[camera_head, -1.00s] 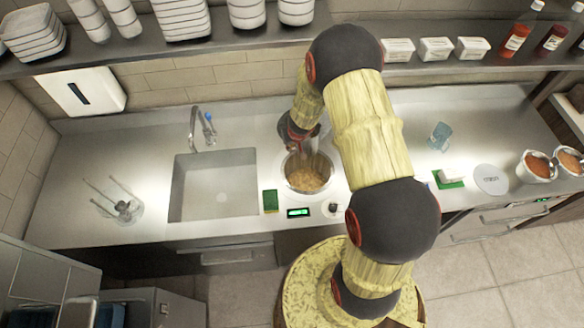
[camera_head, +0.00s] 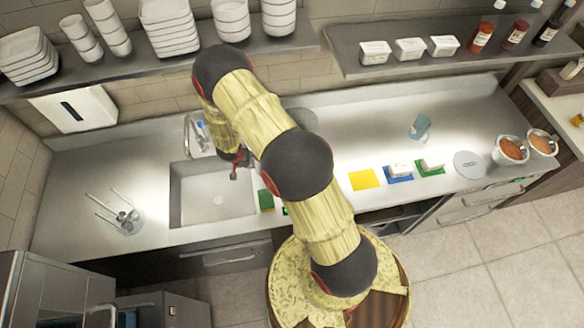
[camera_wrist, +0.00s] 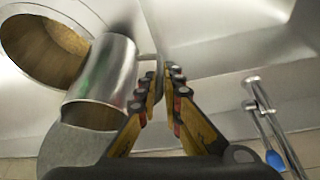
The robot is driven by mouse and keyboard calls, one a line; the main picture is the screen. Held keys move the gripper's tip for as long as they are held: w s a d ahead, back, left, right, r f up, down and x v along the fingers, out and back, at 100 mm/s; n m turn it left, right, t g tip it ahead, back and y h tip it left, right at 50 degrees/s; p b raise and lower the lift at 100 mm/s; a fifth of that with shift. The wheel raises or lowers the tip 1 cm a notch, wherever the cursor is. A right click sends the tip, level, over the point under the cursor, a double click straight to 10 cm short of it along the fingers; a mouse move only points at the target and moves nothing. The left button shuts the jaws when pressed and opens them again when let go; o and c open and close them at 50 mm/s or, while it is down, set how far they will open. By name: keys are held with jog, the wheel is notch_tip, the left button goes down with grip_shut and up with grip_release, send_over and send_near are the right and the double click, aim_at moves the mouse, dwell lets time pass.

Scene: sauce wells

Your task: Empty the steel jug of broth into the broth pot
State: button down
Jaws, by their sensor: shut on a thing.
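My gripper (camera_wrist: 160,85) is shut on the handle of the steel jug (camera_wrist: 102,72) in the wrist view. The jug is shiny and cylindrical, its mouth toward the bottom of the picture with a brownish inside; whether liquid is left in it I cannot tell. The broth pot (camera_wrist: 78,40), a wide round vessel with brown contents, is at the upper left, beside and partly behind the jug. In the head view my gripper (camera_head: 236,170) is by the sink's right edge, largely covered by my arm, which also hides the pot and jug.
The sink (camera_head: 215,195) with its tap (camera_head: 188,135) is left of my arm. A green sponge (camera_head: 266,201) lies at its right. Yellow (camera_head: 364,180), blue (camera_head: 398,174) and green (camera_head: 430,167) mats lie to the right. A utensil holder (camera_head: 130,218) stands at the left. Shelves hang above.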

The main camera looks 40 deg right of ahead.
jog(key=shift+w+a, duration=0.1)
jog(key=shift+a, duration=0.1)
jog(key=shift+d+b, duration=0.1)
jog(key=shift+b, duration=0.4)
jog(key=s+d+r+t+y+b, duration=0.1)
jog(key=b, duration=0.5)
jog(key=d+r+m+t+y+b, duration=0.1)
jog(key=r+b, duration=0.1)
jog(key=b, duration=0.5)
jog(key=s+d+r+y+b, duration=0.1)
jog(key=b, duration=0.5)
jog(key=shift+s+d+r+t+y+b, duration=0.35)
jog(key=shift+d+t+y, duration=0.05)
jog(key=s+d+m+t+y+b, duration=0.2)
jog(key=s+d+t+y+b, duration=0.2)
jog(key=d+y, duration=0.1)
jog(key=shift+s+d+t, duration=0.2)
jog(key=shift+d+t, duration=0.1)
jog(key=shift+d, duration=0.3)
